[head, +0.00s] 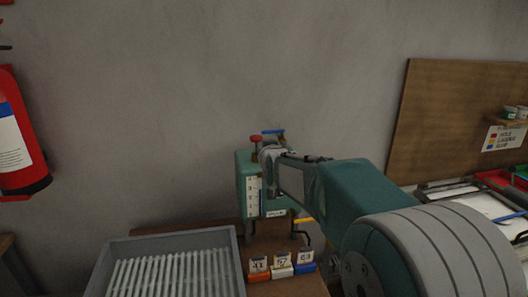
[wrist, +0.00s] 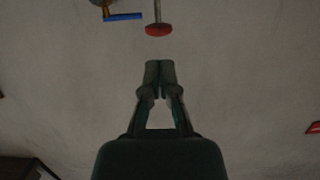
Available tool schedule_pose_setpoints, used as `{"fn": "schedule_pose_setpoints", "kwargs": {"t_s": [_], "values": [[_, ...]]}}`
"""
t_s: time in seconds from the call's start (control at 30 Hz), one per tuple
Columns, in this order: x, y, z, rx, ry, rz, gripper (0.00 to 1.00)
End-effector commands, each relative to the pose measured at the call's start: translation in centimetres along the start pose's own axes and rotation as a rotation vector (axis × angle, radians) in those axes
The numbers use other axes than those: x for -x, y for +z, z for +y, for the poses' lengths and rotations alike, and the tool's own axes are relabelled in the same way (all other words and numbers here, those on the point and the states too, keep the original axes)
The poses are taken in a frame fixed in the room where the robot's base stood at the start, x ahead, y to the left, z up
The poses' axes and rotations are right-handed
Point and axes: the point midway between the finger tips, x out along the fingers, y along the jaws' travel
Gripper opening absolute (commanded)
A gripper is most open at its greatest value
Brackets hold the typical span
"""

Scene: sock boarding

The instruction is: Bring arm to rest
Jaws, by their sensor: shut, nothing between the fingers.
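My gripper (wrist: 160,68) shows in the wrist view with its two fingertips pressed together and nothing between them. Beyond the tips there is bare grey wall, with a red knob (wrist: 158,30) and a blue handle (wrist: 122,16) near the top edge. In the head view my arm reaches from the lower right toward a teal box (head: 246,175) at the centre. Its far end overlaps the box, so the fingertips are hard to make out there. The red knob (head: 256,139) and blue handle (head: 273,131) stand on top of the box.
A grey ribbed tray (head: 165,241) lies at the lower left of the box. Several small numbered blocks (head: 282,271) stand in front of the box. A red fire extinguisher (head: 20,135) hangs at the far left. A brown board (head: 445,115) stands at the right, above a cluttered bench.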

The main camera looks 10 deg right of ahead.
Motion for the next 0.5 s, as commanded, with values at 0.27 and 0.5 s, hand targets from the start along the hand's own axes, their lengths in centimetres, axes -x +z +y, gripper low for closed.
{"fn": "schedule_pose_setpoints", "kwargs": {"t_s": [0.27, 0.5], "values": [[0.00, 0.00, 0.00, 0.000, 0.000, 0.000, 0.00], [0.46, 0.01, 0.00, 0.000, 0.000, -0.008, 0.00]]}}
